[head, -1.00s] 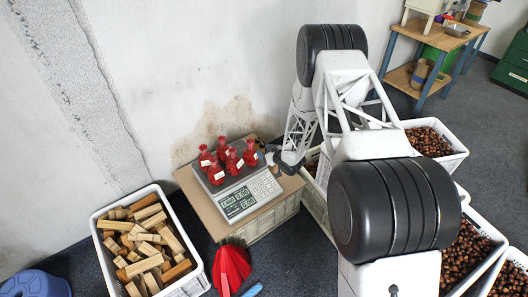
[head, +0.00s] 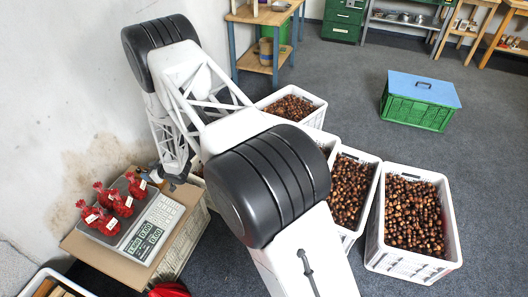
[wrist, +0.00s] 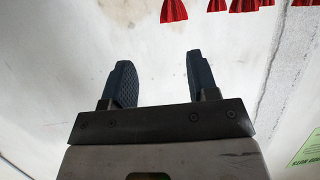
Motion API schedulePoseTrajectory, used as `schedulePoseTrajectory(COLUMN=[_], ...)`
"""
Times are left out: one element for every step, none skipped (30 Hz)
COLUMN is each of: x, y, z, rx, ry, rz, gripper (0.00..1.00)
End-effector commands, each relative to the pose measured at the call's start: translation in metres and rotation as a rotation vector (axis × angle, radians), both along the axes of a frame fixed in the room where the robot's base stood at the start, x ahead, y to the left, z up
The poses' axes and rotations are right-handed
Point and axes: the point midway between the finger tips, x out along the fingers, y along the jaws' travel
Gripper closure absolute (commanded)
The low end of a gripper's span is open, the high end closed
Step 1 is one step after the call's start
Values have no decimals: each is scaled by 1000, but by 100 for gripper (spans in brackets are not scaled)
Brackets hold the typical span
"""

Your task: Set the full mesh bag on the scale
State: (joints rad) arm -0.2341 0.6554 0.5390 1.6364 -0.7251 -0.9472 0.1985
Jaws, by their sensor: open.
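Several full red mesh bags (head: 108,203) stand upright and close together on the plate of the scale (head: 150,232), their gathered necks up and white tags on them. The scale lies on a cardboard-topped crate against the wall, its display and keys facing right. My gripper (wrist: 160,80) is open with nothing between its dark fingers. In the head view it is mostly hidden at the far right edge of the scale, apart from the bags. In the wrist view red mesh bag ends (wrist: 173,10) show along the top edge, beyond the fingertips.
White crates of chestnuts (head: 409,270) stand to the right of my arm. A wood-filled crate (head: 30,285) is cut off at lower left. Red material (head: 168,291) lies at the bottom edge. A green box with a blue lid (head: 418,112) stands on open carpet.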

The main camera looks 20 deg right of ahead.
Motion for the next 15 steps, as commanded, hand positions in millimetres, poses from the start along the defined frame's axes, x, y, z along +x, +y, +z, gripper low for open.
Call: schedulePoseTrajectory(x=[3, 4, 6, 8, 9, 10, 11, 11, 10, 11, 11, 10, 9, 8, 6], y=[-5, -8, -13, -17, -21, -27, -31, -36, -42, -46, -51, -57, -61, -66, -73], z=[14, 21, 31, 40, 49, 61, 70, 78, 90, 99, 108, 120, 129, 137, 148], rx=[-13, -21, -35, -45, -56, -70, -81, -92, -107, -117, -127, -141, -150, -160, -173], ry=[-1, 1, 4, 5, 7, 11, 13, 17, 22, 25, 29, 35, 39, 45, 51], rz=[-15, -25, -40, -52, -63, -80, -93, -106, -122, -135, -148, -165, -177, -190, -208], gripper=[46, 46, 46, 46, 46, 46, 46, 46, 46, 46, 46, 46, 46, 46, 46])
